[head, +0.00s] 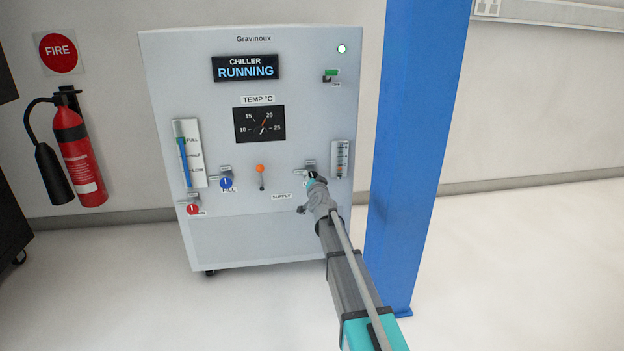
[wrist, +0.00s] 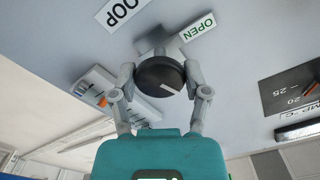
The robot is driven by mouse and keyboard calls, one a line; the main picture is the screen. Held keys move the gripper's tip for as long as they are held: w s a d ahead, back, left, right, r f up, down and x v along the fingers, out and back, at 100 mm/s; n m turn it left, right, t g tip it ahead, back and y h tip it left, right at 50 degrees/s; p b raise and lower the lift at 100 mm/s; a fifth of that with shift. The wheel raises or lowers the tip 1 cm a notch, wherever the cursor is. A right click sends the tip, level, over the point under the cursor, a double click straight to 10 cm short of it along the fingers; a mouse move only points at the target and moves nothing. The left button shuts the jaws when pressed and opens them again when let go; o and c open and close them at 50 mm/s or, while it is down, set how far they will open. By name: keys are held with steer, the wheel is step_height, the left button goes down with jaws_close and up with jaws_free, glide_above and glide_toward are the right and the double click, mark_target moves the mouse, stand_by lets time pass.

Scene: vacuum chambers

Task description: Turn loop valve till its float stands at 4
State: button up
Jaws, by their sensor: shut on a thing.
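The loop valve's round black knob (wrist: 160,76) has a white pointer line and sits on a grey body on the panel in the wrist view. My gripper (wrist: 161,84) is shut on the knob, one finger on each side. In the head view my gripper (head: 314,184) is at the panel's lower right and hides most of the valve. The flow gauge (head: 342,158) stands just right of the valve in the head view. In the wrist view the gauge (wrist: 126,96) shows an orange float (wrist: 103,101); its scale numbers are too small to read there.
The chiller cabinet (head: 190,70) shows RUNNING. A blue fill knob (head: 226,183), a red knob (head: 193,209) and an orange-topped lever (head: 260,171) lie left of my gripper. A blue post (head: 415,150) stands close on the right. A fire extinguisher (head: 75,155) hangs at left.

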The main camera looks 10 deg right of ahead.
steer(key=o, duration=1.2)
steer(key=shift+c, duration=0.2)
steer(key=s, duration=1.2)
